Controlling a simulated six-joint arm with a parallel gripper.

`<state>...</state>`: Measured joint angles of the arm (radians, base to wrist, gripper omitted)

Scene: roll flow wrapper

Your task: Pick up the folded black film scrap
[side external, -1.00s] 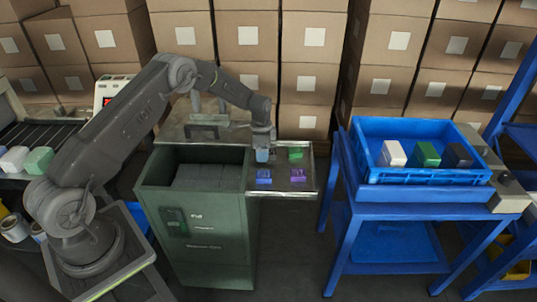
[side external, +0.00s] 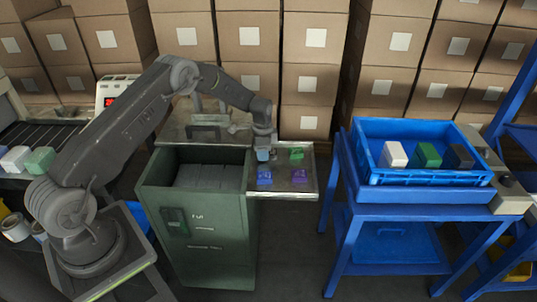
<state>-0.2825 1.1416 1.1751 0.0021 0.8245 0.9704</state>
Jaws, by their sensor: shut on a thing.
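My gripper (side external: 263,146) points down over the back left part of a metal side tray (side external: 311,188) on the green cabinet. It is shut on a small light blue piece (side external: 262,155) at its fingertips. I cannot tell whether that piece touches the tray. A green piece (side external: 296,153), a blue piece (side external: 264,177) and a purple piece (side external: 299,177) lie on the tray. I cannot make out a folded black film scrap on the tray; the gripper hides part of the tray's back left.
The green cabinet (side external: 212,225) has an open top with grey contents. A blue crate (side external: 425,178) on a blue stand to the right holds a white, a green and a black block. A conveyor (side external: 45,125) with blocks is at left. Stacked cartons stand behind.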

